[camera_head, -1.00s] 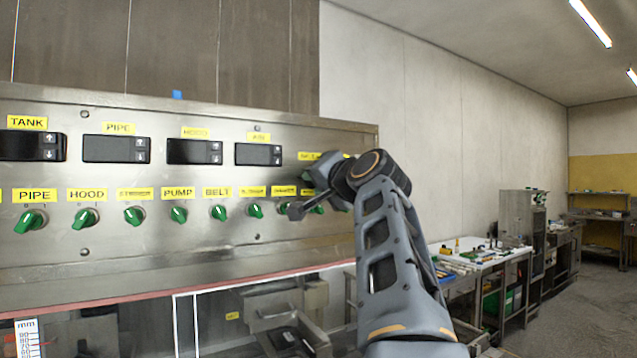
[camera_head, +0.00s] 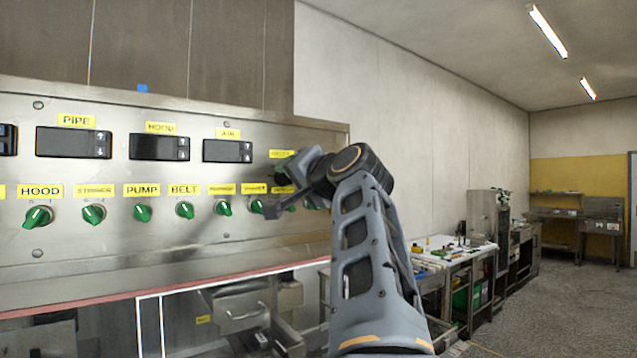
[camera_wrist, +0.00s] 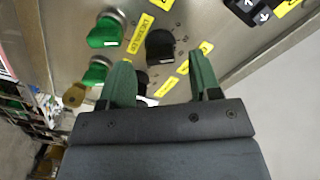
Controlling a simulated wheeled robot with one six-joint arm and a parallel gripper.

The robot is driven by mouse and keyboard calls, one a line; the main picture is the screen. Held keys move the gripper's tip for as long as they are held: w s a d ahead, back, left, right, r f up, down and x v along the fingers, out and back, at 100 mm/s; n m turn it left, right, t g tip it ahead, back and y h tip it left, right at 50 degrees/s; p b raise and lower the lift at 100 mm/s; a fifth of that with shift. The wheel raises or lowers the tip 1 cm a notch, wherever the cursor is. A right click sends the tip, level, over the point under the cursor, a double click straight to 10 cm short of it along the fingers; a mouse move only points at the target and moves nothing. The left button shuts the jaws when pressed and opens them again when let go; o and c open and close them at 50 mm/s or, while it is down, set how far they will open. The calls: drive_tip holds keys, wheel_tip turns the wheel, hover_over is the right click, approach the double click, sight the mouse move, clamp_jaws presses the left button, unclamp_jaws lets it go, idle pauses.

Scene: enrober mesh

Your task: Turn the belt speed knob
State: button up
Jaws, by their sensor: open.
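The steel control panel (camera_head: 60,245) fills the left of the head view. The green belt knob (camera_head: 184,210) sits under the yellow BELT label (camera_head: 184,189), in a row of green knobs. My gripper (camera_head: 278,209) is to the right of the belt knob, in front of the right end of the row. In the wrist view, my gripper (camera_wrist: 163,82) is open, its two green fingers apart and pointing at the panel. A green knob (camera_wrist: 104,33) and another green knob (camera_wrist: 95,72) show left of the fingers, with a black knob (camera_wrist: 160,46) ahead. I cannot pick out the belt knob there.
Displays (camera_head: 158,147) line the panel above the knobs. A red-edged ledge (camera_head: 90,304) runs below, with a steel drawer (camera_head: 240,308) under it. A worktable (camera_head: 440,258) with small items stands along the right wall. The floor at far right is clear.

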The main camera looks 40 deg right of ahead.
drive_tip(key=s+a+b, duration=0.1)
drive_tip(key=s+b, duration=0.1)
drive_tip(key=s, duration=0.9)
drive_tip(key=shift+a, duration=0.3)
drive_tip(key=d+f+m+g+h, duration=0.2)
drive_tip(key=d+f+g+h, duration=0.1)
drive_tip(key=d+f, duration=0.55)
drive_tip(key=w+a+f+n+g+y, duration=0.1)
drive_tip(key=w+f+g, duration=0.15)
drive_tip(key=f, duration=0.75)
drive_tip(key=w+a+f+g+y, duration=0.1)
drive_tip(key=w+a+f+g, duration=0.15)
drive_tip(key=f, duration=0.75)
drive_tip(key=a+f+n+g+y, duration=0.1)
drive_tip(key=a+f+n+g, duration=0.15)
drive_tip(key=a+f, duration=0.4)
drive_tip(key=a+f+n+g+y, duration=0.1)
drive_tip(key=a+f+n+g, duration=0.15)
drive_tip(key=f, duration=0.75)
drive_tip(key=s+a+f+n, duration=0.2)
drive_tip(key=a+f+n, duration=0.2)
drive_tip(key=a, duration=0.3)
drive_tip(key=s+a+f+n+g+y, duration=0.1)
drive_tip(key=s+a+f+n, duration=0.1)
drive_tip(key=a+f, duration=0.3)
drive_tip(key=a+n, duration=0.1)
drive_tip(key=a, duration=0.2)
drive_tip(key=shift+s+n+y, duration=0.15)
drive_tip(key=shift+n+y, duration=0.15)
drive_tip(key=shift+n, duration=0.1)
